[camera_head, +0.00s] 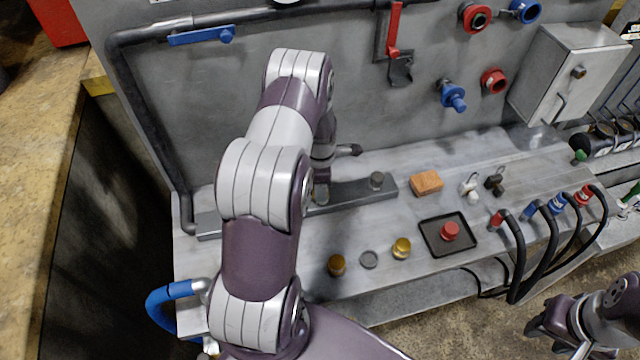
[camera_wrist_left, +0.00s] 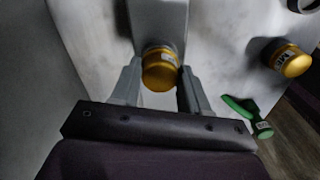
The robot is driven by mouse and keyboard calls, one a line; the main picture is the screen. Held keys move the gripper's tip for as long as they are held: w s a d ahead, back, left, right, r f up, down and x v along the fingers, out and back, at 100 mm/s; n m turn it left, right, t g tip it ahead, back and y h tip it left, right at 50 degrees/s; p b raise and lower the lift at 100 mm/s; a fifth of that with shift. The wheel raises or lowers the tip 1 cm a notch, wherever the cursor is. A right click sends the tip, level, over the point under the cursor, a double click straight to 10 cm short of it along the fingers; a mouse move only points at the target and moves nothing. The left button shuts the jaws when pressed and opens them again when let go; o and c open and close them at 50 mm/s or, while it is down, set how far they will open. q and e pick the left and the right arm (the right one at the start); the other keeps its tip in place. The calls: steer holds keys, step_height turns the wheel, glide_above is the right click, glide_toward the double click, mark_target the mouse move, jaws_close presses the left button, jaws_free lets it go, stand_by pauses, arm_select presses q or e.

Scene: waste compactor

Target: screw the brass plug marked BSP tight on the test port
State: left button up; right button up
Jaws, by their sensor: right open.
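My left arm reaches over the bench, and its gripper (camera_head: 322,192) is partly hidden behind my own arm, by the dark grey bar (camera_head: 350,192). In the left wrist view the two fingers (camera_wrist_left: 160,88) stand close on both sides of a brass plug (camera_wrist_left: 160,70) and appear shut on it. The plug has a small pale label that I cannot read. It is at the end of a grey block. Another labelled brass plug (camera_wrist_left: 292,61) is to the right. In the head view two brass plugs (camera_head: 337,265) (camera_head: 402,248) stand on the bench. My right gripper (camera_head: 556,325) is open and empty, low at the right.
A black tray (camera_head: 431,243) with a red button, an orange block (camera_head: 426,183) and black hoses (camera_head: 548,250) are to the right. Pipes and valves line the back panel.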

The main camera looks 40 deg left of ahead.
arm_select(q)
steer(key=c, duration=0.6)
steer(key=m, duration=0.6)
steer(key=shift+m, duration=0.3)
steer(key=o, duration=1.2)
steer(key=shift+c, duration=0.3)
step_height(320, 180, up, 7)
steer(key=p, duration=0.5)
